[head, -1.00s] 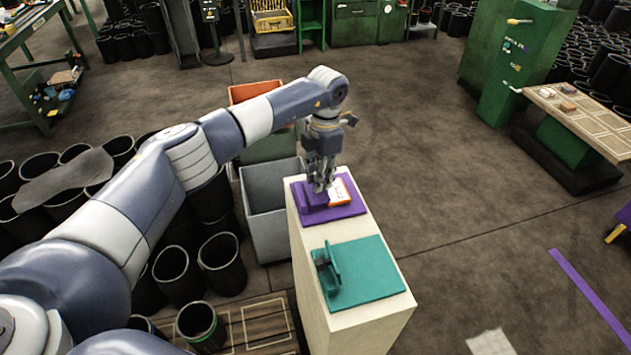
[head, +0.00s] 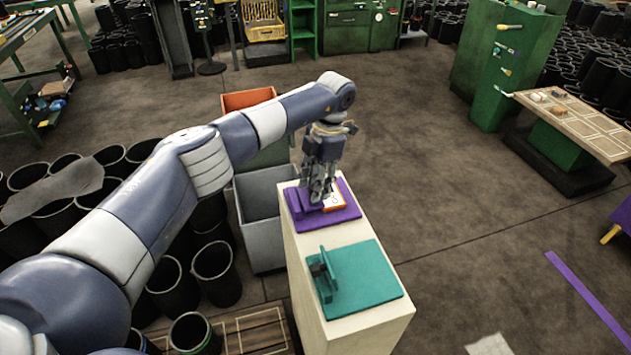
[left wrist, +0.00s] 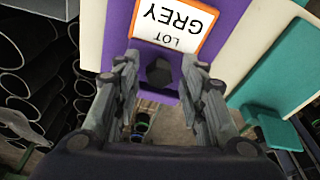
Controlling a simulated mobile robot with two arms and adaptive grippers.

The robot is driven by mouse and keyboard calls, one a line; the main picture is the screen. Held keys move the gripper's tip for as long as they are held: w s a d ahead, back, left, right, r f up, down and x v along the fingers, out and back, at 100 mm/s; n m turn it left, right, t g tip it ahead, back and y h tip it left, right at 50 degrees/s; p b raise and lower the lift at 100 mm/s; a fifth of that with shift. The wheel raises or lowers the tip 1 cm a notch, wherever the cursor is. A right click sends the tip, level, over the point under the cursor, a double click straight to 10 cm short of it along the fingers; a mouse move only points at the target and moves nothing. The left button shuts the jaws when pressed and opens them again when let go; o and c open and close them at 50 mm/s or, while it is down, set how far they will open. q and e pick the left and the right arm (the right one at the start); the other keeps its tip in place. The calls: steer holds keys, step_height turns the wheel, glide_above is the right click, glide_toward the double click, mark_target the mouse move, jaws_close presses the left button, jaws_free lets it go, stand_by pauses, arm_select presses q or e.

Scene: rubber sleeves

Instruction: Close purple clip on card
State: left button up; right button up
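The purple clip (head: 302,201) stands on a purple base plate (head: 346,213) at the far end of a pale pedestal. An orange-bordered white card (head: 335,198) lies at the clip; in the left wrist view the card (left wrist: 172,27) reads "LOT GREY". My left gripper (head: 319,197) is over the clip and card, partly hiding both. In the left wrist view its two fingers (left wrist: 158,72) are apart, with purple surface and a dark knob (left wrist: 160,71) seen between them. I cannot tell whether a finger touches the clip. My right gripper is not in view.
A teal plate (head: 370,283) with a teal clip (head: 322,275) sits nearer on the same pedestal (head: 345,330). A grey bin (head: 262,235) and black rubber sleeves (head: 212,265) stand to the left. The floor right of the pedestal is open.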

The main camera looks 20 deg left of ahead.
arm_select(q)
steer(key=shift+w+r, duration=0.1)
steer(key=shift+r, duration=0.15)
step_height(320, 180, up, 11)
steer(key=w+d, duration=0.1)
steer(key=shift+w+d+r, duration=0.2)
steer(key=shift+w+d, duration=0.05)
steer(key=shift+w, duration=0.15)
steer(key=shift+f, duration=0.1)
stand_by(0.3)
